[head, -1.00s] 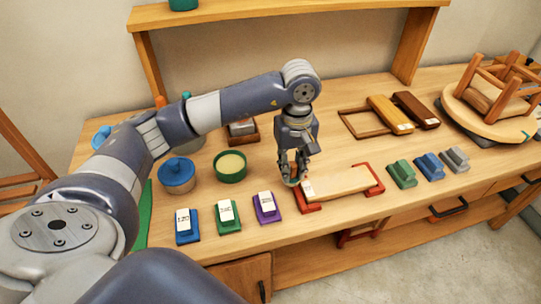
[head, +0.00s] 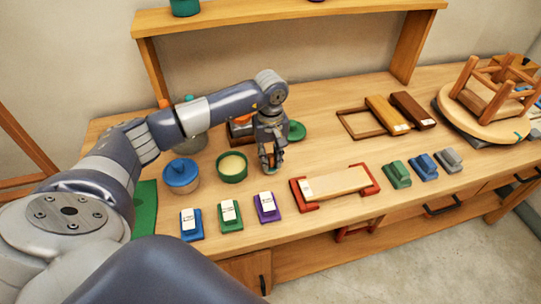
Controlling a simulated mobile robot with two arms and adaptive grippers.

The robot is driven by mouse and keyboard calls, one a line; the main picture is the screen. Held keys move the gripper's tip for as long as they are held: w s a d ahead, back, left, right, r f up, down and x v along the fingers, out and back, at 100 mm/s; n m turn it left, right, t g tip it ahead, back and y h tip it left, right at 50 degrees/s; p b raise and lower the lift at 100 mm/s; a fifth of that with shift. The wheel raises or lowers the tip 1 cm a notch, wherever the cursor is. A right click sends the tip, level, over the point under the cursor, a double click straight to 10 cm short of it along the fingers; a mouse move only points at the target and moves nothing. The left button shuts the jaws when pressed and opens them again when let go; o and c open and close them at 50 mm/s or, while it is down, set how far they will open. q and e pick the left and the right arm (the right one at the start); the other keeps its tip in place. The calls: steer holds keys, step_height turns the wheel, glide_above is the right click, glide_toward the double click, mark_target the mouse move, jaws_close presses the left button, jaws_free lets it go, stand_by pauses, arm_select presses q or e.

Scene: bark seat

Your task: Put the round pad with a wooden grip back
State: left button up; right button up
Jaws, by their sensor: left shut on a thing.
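My left gripper (head: 271,163) is shut on the round pad (head: 270,169), just right of the open green pot. I cannot tell whether the pad touches the table. My right gripper is not in view.
Nearby are the open green pot (head: 232,167), a blue-lidded pot (head: 181,176), a green lid (head: 298,131) and a purple block (head: 267,208). A pale board (head: 338,184) lies in red holders. An upturned stool (head: 493,88) stands far right.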

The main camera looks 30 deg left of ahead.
mark_target(271, 156)
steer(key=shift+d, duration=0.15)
arm_select(q)
steer(key=shift+f, duration=0.2)
steer(key=o, duration=0.9)
steer(key=shift+o, duration=0.2)
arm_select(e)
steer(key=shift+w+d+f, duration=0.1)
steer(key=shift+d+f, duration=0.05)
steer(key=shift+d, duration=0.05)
arm_select(q)
steer(key=shift+r, duration=0.15)
steer(key=shift+r, duration=0.25)
step_height(271, 156, up, 10)
steer(key=b, duration=0.3)
steer(key=shift+r, duration=0.85)
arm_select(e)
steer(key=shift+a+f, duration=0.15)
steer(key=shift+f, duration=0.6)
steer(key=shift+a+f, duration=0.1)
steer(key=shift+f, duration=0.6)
arm_select(q)
steer(key=shift+s+f, duration=0.1)
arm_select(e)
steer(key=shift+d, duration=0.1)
